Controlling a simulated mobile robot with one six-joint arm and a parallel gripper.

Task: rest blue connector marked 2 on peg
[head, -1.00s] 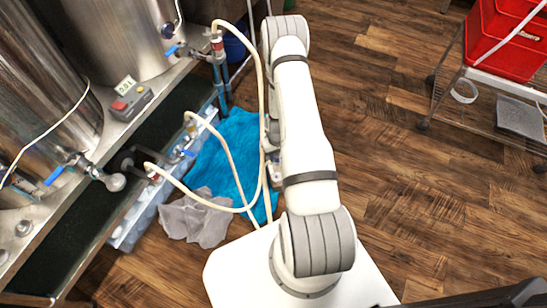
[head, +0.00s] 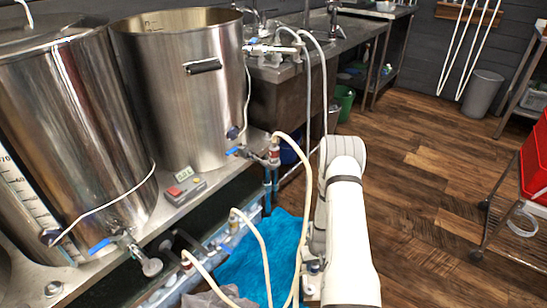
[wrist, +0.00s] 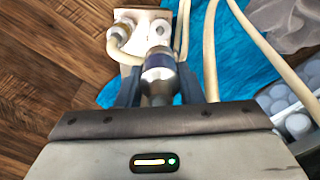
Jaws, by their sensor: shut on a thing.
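My gripper (wrist: 159,90) points down, with its dark fingers on both sides of a silvery connector with a bluish tint (wrist: 159,72), shut on it. No number can be read on it. In the head view my arm hides most of the gripper (head: 314,268). Beyond the held connector in the wrist view is a pale plate (wrist: 143,58). A second metal connector (wrist: 122,31) on a cream hose is at that plate. A round metal piece (wrist: 160,28) shows just past the held connector. I cannot tell whether it is a peg.
Cream hoses (head: 308,185) run close beside my arm. Steel kettles (head: 185,90) with valves stand on a bench at left. A blue cloth (head: 250,262) lies on the floor. A wall rack (head: 470,12) with hanging white hoses is at back right. A red crate (head: 537,160) stands right; the wooden floor between is open.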

